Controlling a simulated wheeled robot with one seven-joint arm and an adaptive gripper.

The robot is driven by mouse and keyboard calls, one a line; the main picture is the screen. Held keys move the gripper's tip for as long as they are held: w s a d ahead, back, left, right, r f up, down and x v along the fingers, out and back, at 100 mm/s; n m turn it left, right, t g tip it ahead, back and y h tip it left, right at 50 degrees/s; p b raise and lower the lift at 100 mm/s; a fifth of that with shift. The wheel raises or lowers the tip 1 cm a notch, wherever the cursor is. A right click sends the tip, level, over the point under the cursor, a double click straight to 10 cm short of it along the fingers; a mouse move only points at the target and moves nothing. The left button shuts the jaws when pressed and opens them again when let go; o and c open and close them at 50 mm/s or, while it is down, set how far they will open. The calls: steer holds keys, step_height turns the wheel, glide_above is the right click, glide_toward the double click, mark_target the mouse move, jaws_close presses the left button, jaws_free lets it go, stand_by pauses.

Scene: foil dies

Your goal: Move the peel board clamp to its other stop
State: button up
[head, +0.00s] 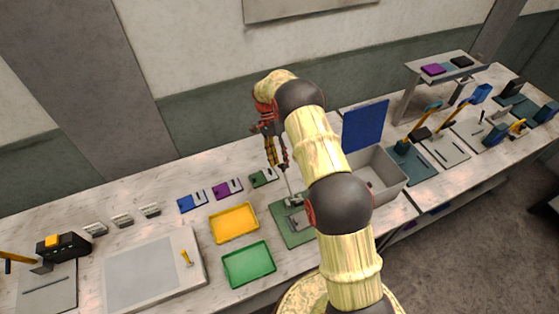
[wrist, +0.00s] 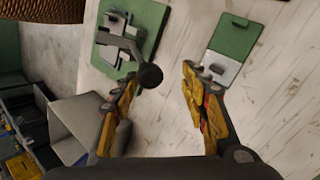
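The peel board (head: 281,232) is a green plate with grey metal clamp parts (head: 293,201) on the bench, partly hidden by my arm in the head view. In the wrist view the board (wrist: 152,14) is at upper left, and the clamp's dark lever ends in a round black knob (wrist: 150,76). My gripper (head: 278,165) is above the lever. In the wrist view its fingers (wrist: 159,75) are spread, with the knob between them, nearer the left finger. I see a gap on the right side; contact on the left cannot be told.
A green die with a grey part (head: 263,177) lies behind the board, with purple (head: 227,188) and blue (head: 191,201) ones leftward. A yellow tray (head: 234,222) and green tray (head: 249,264) sit left. A grey bin (head: 385,185) and upright blue panel (head: 365,125) stand right.

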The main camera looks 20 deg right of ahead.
steer(key=shift+r, duration=0.15)
steer(key=v, duration=1.2)
stand_by(0.4)
step_height(320, 180, down, 6)
steer(key=s+n+t, duration=0.1)
steer(key=n, duration=0.4)
steer(key=s+a+r+n+t+b, duration=0.2)
steer(key=s+a+r+n+b, duration=0.1)
steer(key=s+r, duration=0.4)
steer(key=s+a+r+n+t+b, duration=0.25)
steer(key=s+r, duration=0.25)
steer(key=s, duration=0.4)
steer(key=s+a+r+n+t+b, duration=0.1)
steer(key=s+t+b, duration=0.1)
steer(key=s, duration=0.5)
steer(key=s+a+n+t+b, duration=0.1)
steer(key=s+a+t+b, duration=0.1)
steer(key=s+b, duration=0.3)
steer(key=s+a+r+n+t+b, duration=0.1)
steer(key=s+b, duration=0.3)
steer(key=s, duration=0.6)
steer(key=shift+a+r+t, duration=0.25)
steer(key=shift+r+t, duration=0.05)
steer(key=shift+t, duration=0.45)
